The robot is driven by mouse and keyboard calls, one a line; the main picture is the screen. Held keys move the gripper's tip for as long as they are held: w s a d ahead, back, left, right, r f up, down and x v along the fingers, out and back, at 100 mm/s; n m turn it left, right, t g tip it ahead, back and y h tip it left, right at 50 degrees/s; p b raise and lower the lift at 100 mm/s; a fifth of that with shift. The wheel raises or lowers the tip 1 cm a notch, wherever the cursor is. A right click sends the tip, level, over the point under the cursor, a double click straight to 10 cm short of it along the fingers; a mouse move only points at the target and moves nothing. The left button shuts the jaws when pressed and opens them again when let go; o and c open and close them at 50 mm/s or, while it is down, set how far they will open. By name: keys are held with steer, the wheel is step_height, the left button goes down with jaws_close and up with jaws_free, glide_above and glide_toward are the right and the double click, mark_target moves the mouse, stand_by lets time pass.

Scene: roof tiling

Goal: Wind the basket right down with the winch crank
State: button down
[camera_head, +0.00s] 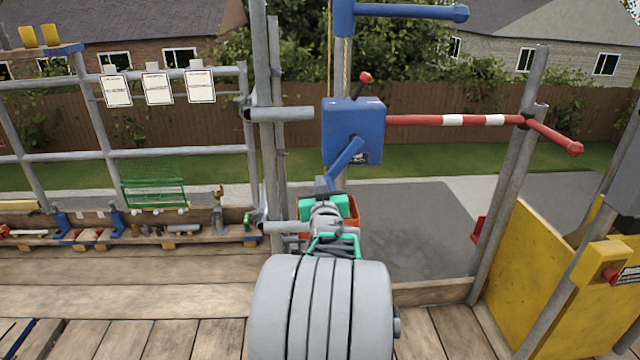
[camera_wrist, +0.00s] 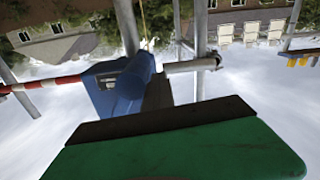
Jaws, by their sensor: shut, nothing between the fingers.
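The blue winch box (camera_head: 353,130) is fixed to a grey pole beyond my arm, with a red-knobbed lever on top. Its blue crank (camera_head: 346,158) slants down and left from the box front towards my gripper (camera_head: 322,186). My gripper is shut and empty at the crank's lower end; I cannot tell whether it touches. In the wrist view, the upside-down blue crank (camera_wrist: 132,88) and winch box (camera_wrist: 98,88) show just beyond the green, dark-edged finger (camera_wrist: 180,145). An orange container (camera_head: 353,210), possibly the basket, is mostly hidden behind my gripper.
A red-and-white bar (camera_head: 450,120) runs right from the winch. Scaffold poles (camera_head: 268,150) stand left of it. A yellow panel (camera_head: 530,280) stands at the right. A plank shelf with tools (camera_head: 150,236) and a green mesh basket (camera_head: 153,190) are at the left.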

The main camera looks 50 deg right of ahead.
steer(key=c, duration=2.2)
jaws_free()
steer(key=c, duration=1.1)
jaws_free()
steer(key=v, duration=0.8)
steer(key=shift+d, duration=0.1)
